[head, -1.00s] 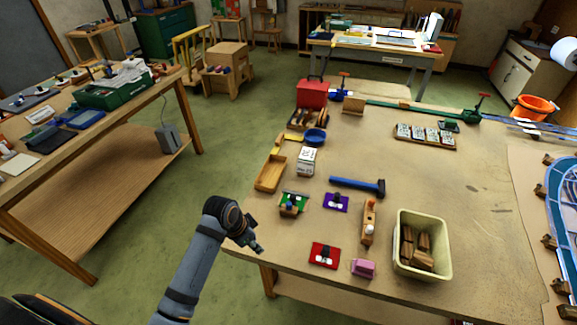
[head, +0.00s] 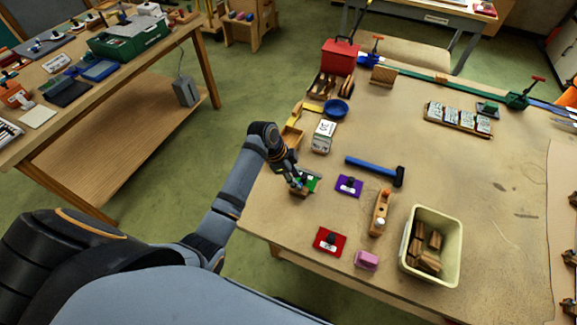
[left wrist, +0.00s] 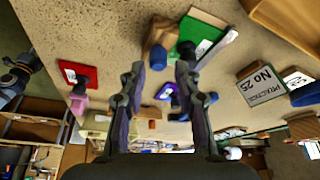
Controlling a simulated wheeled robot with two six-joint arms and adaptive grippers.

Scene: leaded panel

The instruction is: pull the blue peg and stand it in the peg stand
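The blue peg (left wrist: 157,57) shows in the left wrist view between my left fingertips, against a small wooden block (left wrist: 160,32) beside a green plate (left wrist: 203,30) with a dark knob. My left gripper (left wrist: 160,68) is open, its fingers apart on either side of the peg; I cannot tell whether they touch it. In the head view my left gripper (head: 297,184) is over the block at the table's left edge and hides most of the peg. The green plate (head: 313,182) shows just past it. I cannot tell for sure which thing is the peg stand. My right gripper is not in view.
A purple plate (head: 349,186), a red plate (head: 329,241), a pink block (head: 367,260), a wooden plane (head: 380,213) and a blue hammer (head: 375,170) lie nearby. The table's front right is clear.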

